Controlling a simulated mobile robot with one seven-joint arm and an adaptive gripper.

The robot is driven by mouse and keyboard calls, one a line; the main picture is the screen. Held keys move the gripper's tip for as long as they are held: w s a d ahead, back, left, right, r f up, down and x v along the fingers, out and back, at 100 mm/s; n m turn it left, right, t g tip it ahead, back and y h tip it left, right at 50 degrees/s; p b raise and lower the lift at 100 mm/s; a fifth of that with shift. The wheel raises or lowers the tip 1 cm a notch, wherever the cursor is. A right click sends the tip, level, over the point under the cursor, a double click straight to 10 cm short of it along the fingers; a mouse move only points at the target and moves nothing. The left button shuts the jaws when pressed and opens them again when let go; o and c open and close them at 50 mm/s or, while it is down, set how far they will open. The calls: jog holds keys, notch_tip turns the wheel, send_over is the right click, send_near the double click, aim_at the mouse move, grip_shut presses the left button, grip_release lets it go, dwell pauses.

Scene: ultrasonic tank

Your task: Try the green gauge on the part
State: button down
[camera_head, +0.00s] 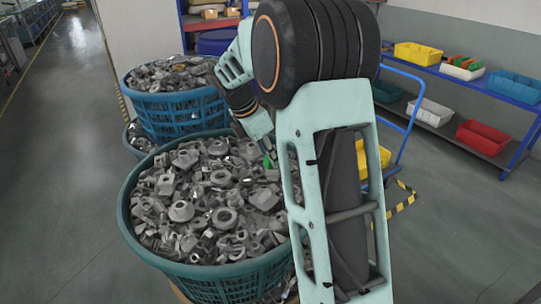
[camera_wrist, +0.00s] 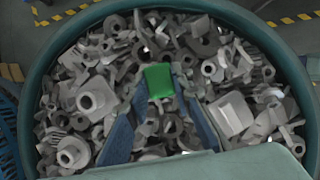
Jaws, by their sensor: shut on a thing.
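The green gauge (camera_wrist: 158,80) sits between the two blue-grey fingertips of my gripper (camera_wrist: 160,94) in the wrist view. It looks like a small green block. My gripper is shut on it, above or at the heap of grey metal parts (camera_wrist: 95,97) in the teal basket. In the head view a little of the green gauge (camera_head: 267,162) shows at the right side of the heap (camera_head: 205,200), and my arm hides much of that side. I cannot tell which part is the one for the gauge, or whether the gauge touches any part.
The teal basket (camera_head: 131,225) is full to near its rim. A blue basket (camera_head: 165,122) of similar parts stands behind it. A blue shelf (camera_head: 500,92) at the right holds yellow, red and other bins. The floor at left is clear.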

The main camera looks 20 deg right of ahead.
jog(key=shift+s, duration=0.1)
dwell(0.6)
jog(key=shift+r+p, duration=2.3)
notch_tip(320, 180, up, 4)
jog(key=p, duration=0.4)
